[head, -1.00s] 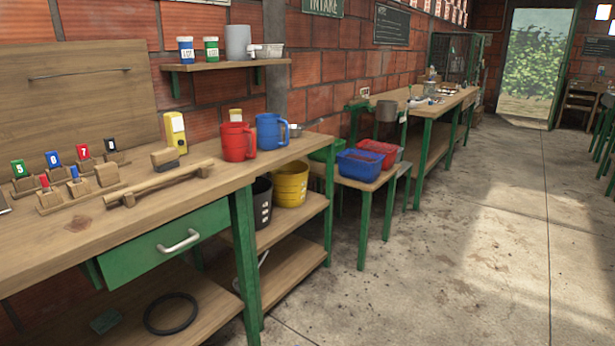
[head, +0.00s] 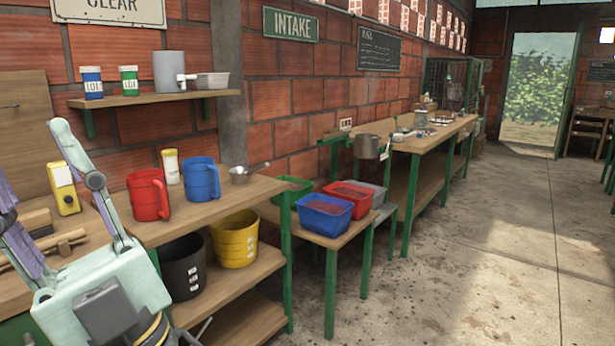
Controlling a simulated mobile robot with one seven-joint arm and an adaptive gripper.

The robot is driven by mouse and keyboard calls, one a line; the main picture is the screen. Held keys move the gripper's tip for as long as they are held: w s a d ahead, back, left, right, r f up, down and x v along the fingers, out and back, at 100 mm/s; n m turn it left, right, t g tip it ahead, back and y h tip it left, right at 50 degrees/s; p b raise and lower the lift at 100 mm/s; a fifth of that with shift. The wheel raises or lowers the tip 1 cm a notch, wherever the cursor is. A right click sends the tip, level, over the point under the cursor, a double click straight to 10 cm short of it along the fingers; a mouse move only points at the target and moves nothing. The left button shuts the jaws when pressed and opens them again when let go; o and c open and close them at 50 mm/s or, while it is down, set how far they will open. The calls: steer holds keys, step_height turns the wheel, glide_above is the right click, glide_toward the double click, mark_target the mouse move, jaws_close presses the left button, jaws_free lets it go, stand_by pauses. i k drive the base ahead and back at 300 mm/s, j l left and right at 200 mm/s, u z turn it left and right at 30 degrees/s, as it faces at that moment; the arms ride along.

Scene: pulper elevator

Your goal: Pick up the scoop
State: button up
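A small metal scoop (head: 245,173), a round grey cup with a short handle pointing up to the right, sits on the far right end of the wooden workbench (head: 225,205). It stands just right of the blue jug (head: 201,178) and apart from it. Part of my arm shows at the lower left, in front of the bench. My gripper's fingers are not visible, so whether it holds anything does not show.
Black (head: 182,265) and yellow (head: 235,240) buckets sit on the shelf below. A low table holds blue (head: 324,216) and red (head: 349,197) bins. The floor at right is clear.

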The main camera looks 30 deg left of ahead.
mark_target(240, 176)
steer(key=i+l+u, duration=0.15)
steer(key=i, duration=0.3)
steer(key=i+u, duration=0.15)
steer(key=i, duration=0.3)
steer(key=i+l+u, duration=0.1)
steer(key=i+l, duration=0.15)
steer(key=i, duration=0.15)
steer(key=i+l+u, duration=0.1)
steer(key=i+u, duration=0.15)
steer(key=u, duration=0.15)
steer(key=i+l+u, duration=0.2)
steer(key=u, duration=0.25)
steer(key=i+l+u, duration=0.2)
steer(key=u, duration=0.2)
steer(key=i+l+u, duration=0.25)
steer(key=u, duration=0.2)
steer(key=i+l+u, duration=0.2)
steer(key=l+u, duration=0.2)
steer(key=i, duration=0.25)
